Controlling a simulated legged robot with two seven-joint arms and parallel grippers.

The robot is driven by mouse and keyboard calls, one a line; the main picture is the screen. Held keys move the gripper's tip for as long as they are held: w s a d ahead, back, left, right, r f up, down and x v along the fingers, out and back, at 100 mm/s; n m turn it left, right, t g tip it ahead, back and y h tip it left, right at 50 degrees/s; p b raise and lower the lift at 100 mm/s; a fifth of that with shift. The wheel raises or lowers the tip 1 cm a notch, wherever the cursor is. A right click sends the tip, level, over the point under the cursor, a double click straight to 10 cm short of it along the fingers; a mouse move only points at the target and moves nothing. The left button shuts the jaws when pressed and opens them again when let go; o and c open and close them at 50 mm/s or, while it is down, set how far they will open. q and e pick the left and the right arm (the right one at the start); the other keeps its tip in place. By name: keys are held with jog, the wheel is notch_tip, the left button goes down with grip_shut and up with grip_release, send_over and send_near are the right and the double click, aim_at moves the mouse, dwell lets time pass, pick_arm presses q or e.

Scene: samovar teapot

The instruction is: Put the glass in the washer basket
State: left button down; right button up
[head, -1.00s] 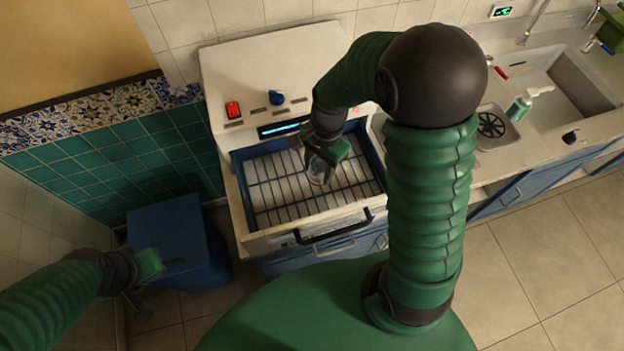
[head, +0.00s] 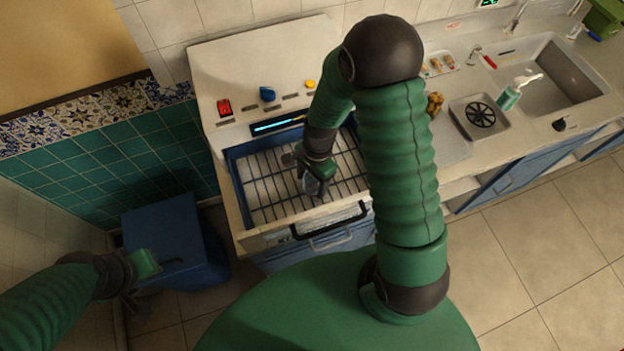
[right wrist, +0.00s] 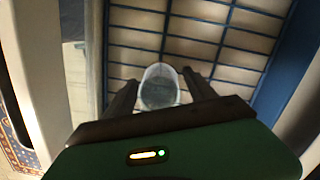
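The clear glass (head: 311,186) is between the fingers of my right gripper (head: 314,184), over the wire washer basket (head: 258,196) inside the open washer drawer. In the right wrist view the glass (right wrist: 159,88) sits between the two dark fingers (right wrist: 160,96), which look closed on its sides. The basket's wire grid (right wrist: 190,48) shows beyond it. I cannot tell whether the glass's bottom touches the wires. My left gripper (head: 160,286) is empty, with its fingers apart, at the lower left near the blue bin.
The drawer's front has a black handle (head: 330,222), and its blue wall (head: 238,190) borders the basket. A blue bin (head: 170,235) stands left of the washer. At the right are a sink (head: 550,85), a soap bottle (head: 510,97) and a drain tray (head: 480,117). Much of the basket's left side is clear.

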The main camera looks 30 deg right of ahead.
jog(key=shift+a+r, duration=0.1)
jog(key=shift+a, duration=0.25)
jog(key=shift+r, duration=0.15)
jog(key=r, duration=0.3)
jog(key=d+r, duration=0.1)
jog(key=r, duration=0.7)
jog(key=shift+w+d+r+b, duration=0.1)
jog(key=shift+d+b, duration=0.2)
jog(key=shift+d, duration=0.05)
jog(key=s+a+r+n+t+h, duration=0.1)
jog(key=s+a+n, duration=0.4)
jog(key=n, duration=1.1)
jog(key=shift+a+r+t, duration=0.2)
jog(key=shift+a+t, duration=0.25)
jog(key=shift+t, duration=0.45)
